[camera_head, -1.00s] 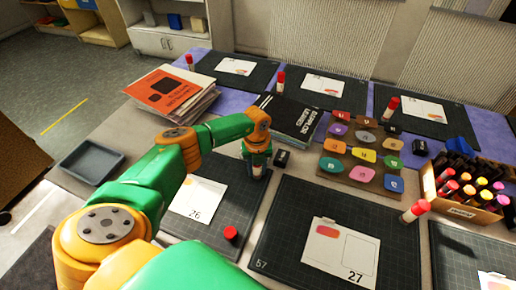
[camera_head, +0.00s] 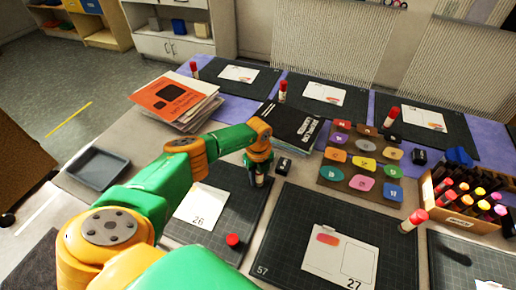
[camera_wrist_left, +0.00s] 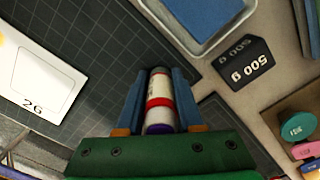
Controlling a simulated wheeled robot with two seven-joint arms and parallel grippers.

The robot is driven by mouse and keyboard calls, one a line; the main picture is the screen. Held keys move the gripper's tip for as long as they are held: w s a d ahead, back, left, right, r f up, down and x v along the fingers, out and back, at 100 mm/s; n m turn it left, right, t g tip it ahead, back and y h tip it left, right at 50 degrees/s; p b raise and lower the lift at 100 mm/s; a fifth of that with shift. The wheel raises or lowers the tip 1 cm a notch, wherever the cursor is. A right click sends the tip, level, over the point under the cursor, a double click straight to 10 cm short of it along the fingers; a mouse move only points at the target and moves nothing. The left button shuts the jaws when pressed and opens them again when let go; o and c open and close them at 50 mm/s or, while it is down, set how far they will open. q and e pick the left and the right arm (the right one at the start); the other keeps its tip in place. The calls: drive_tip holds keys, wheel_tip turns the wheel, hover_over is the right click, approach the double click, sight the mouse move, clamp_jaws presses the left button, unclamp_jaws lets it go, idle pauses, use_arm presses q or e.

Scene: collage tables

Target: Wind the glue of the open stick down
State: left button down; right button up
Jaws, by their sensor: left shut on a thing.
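My left gripper (camera_head: 259,178) points down over the dark cutting mat that holds card 26. In the left wrist view its blue fingers (camera_wrist_left: 157,103) are shut on a glue stick (camera_wrist_left: 157,88), one on each side. The stick has a white labelled body, a red band and a purple end close to the palm. In the head view the gripper mostly hides the stick, which looks upright. I cannot tell how far the glue stands out. A loose red cap (camera_head: 232,240) lies at the mat's front. My right gripper is not in view.
A black 500 g block (camera_wrist_left: 243,63) sits right of the gripper, also in the head view (camera_head: 283,166). A grey-rimmed tray (camera_wrist_left: 176,42) lies close by. Card 27's mat (camera_head: 290,250) has free room.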

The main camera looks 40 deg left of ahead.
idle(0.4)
use_arm(q)
drive_tip(key=shift+c, duration=2.3)
unclamp_jaws()
drive_tip(key=shift+w, duration=0.1)
drive_tip(key=o, duration=0.5)
drive_tip(key=shift+c, duration=0.2)
drive_tip(key=shift+r, duration=0.1)
wheel_tip(320, 180, up, 8)
drive_tip(key=p, duration=0.8)
drive_tip(key=shift+f, duration=0.25)
drive_tip(key=shift+f, duration=0.1)
